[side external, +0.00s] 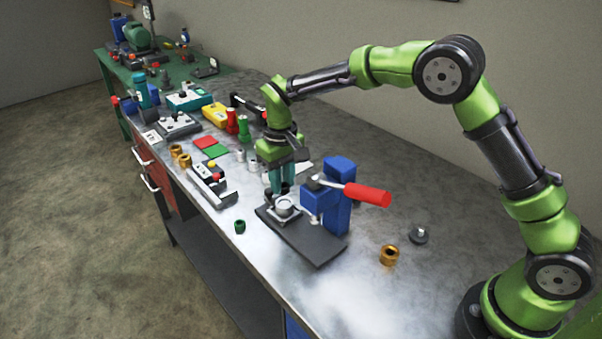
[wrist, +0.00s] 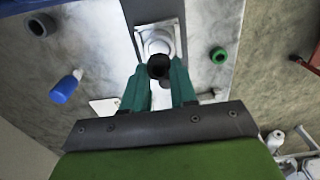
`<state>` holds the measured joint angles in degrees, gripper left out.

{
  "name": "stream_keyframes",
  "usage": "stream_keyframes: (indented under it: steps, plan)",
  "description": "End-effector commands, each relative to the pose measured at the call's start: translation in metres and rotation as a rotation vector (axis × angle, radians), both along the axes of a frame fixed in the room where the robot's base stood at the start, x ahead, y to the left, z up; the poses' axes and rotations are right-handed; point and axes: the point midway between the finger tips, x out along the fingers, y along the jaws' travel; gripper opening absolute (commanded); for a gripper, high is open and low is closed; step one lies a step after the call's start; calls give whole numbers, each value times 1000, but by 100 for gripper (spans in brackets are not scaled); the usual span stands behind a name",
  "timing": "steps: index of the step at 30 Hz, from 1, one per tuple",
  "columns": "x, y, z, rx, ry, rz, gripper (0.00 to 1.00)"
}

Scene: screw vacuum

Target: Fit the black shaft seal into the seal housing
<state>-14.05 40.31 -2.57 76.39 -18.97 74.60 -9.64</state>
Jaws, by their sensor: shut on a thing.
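The black shaft seal (wrist: 159,66) is a small dark ring between the teal fingertips of my gripper (wrist: 160,78) in the wrist view. My gripper (side external: 278,187) is shut on it and points down in the side view, where the seal is hard to make out. The seal housing (side external: 285,206) is a pale metal ring on a dark base plate (side external: 313,246). The housing also shows in the wrist view (wrist: 157,40), just beyond the seal, which overlaps its near edge. I cannot tell whether the seal touches the housing.
A blue press (side external: 337,205) with a red handle (side external: 367,194) stands close to the right of the housing. A green ring (side external: 240,226), a brass ring (side external: 389,255) and a grey knobbed part (side external: 418,236) lie on the bench. Many parts crowd the bench's left.

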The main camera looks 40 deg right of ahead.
Motion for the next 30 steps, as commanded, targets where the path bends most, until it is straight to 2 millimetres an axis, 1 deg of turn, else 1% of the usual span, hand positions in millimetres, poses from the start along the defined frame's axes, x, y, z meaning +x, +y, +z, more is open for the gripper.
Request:
stream_keyframes:
  steps: [1,4,10,30]
  plan:
    - [0,0,-5,0,3,0,0]
    - [0,0,-13,-1,3,-1,0]
    - [0,0,-22,0,1,-1,0]
    - [0,0,-24,0,0,-1,0]
